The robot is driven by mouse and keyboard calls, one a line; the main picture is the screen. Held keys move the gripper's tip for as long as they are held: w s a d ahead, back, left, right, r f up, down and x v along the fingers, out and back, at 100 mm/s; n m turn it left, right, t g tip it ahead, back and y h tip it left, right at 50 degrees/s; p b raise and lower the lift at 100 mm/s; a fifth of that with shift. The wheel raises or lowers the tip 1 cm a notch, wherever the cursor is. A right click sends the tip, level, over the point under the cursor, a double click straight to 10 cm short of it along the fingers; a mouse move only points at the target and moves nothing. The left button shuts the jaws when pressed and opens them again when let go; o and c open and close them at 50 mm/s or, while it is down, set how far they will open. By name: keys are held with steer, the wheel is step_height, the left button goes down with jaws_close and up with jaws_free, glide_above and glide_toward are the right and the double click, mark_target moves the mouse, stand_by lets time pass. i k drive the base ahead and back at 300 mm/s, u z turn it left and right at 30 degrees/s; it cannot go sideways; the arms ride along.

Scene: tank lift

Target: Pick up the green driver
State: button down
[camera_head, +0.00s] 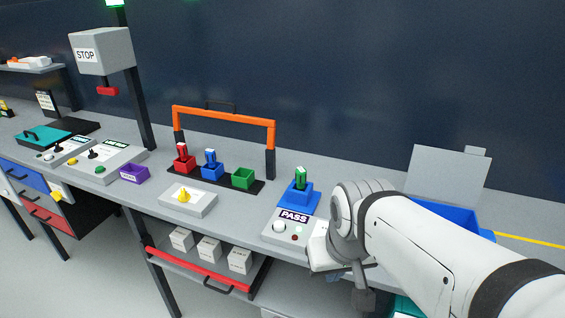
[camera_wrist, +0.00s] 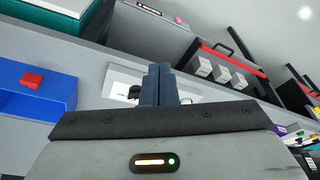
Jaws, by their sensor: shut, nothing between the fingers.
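The green driver (camera_head: 301,178) stands upright in a blue holder (camera_head: 298,199) behind a grey station marked PASS. My gripper's two dark fingers (camera_wrist: 158,72) are shut together with nothing between them in the wrist view. In the head view my arm reaches in from the right, and its wrist is to the right of and in front of the driver, apart from it. The fingers are hard to make out there. I cannot identify the green driver in the wrist view.
A rack under an orange frame (camera_head: 224,115) has a red driver (camera_head: 182,153), a blue driver (camera_head: 210,157) and an empty green holder (camera_head: 243,179). A blue bin (camera_wrist: 40,102) with a red block (camera_wrist: 32,80) is beside my gripper. White boxes sit on a lower shelf.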

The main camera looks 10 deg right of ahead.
mark_target(301, 172)
steer(key=z, duration=3.3)
steer(key=k, duration=1.55)
steer(key=u, duration=1.7)
steer(key=i, duration=1)
